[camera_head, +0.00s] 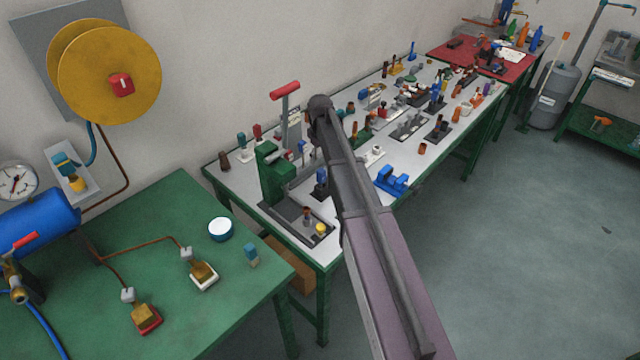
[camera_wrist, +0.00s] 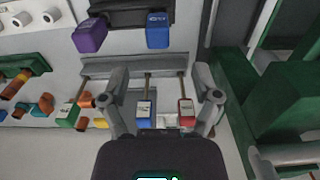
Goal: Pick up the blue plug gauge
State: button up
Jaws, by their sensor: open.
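In the wrist view, my gripper (camera_wrist: 161,80) is open, with one finger on each side of a blue block-shaped piece (camera_wrist: 145,110). This piece has a pale label and a thin rod running up to a grey bar. A second blue labelled piece (camera_wrist: 158,32) sits at a dark holder farther up, beyond the fingertips. I cannot tell for certain which of the two is the blue plug gauge. Nothing is visibly held. The lower blue piece is partly hidden by my gripper body. In the head view, my own arm hides the gripper and the area under it.
A green-handled piece (camera_wrist: 68,115) and a red one (camera_wrist: 187,112) flank the lower blue piece; the red one is close to the right finger. A purple piece (camera_wrist: 90,36) is at upper left. A green press (camera_head: 274,175) stands on the crowded bench. The floor (camera_head: 500,240) at right is clear.

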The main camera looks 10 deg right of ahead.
aim_at(321, 170)
jog(key=shift+f+b, duration=1.1)
jog(key=shift+f, duration=0.35)
jog(key=shift+s+d+f+b, duration=0.1)
jog(key=shift+d+f+b, duration=0.05)
jog(key=shift+f+b, duration=2.45)
jog(key=c, duration=1)
